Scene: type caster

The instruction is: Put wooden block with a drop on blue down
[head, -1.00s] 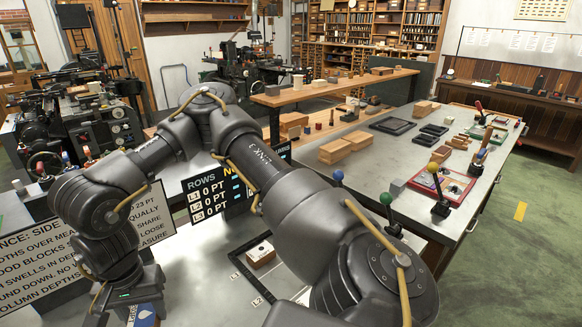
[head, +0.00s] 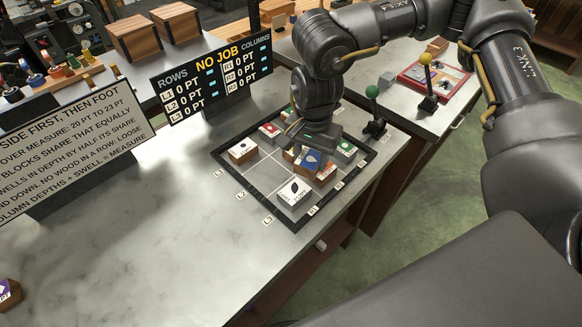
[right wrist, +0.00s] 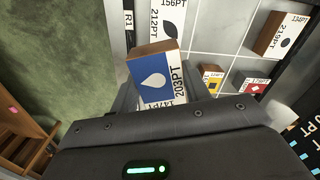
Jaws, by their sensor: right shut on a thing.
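The wooden block with a white drop on blue (head: 311,160) is in my right gripper (head: 308,154), over the right part of the black-edged frame (head: 228,166). In the right wrist view the block (right wrist: 155,78) shows its blue face with "203PT" and a brown wood side. My right gripper (right wrist: 160,92) is shut on it. I cannot tell whether the block touches the frame's floor. A white block with a black leaf mark (head: 294,193) stands near it. My left gripper is out of view.
Other blocks stand in the frame: a wood one (head: 242,151), a red-marked one (head: 270,131) and a green-marked one (head: 346,149). A green-knobbed lever (head: 373,110) is at the right and a display board (head: 215,75) behind.

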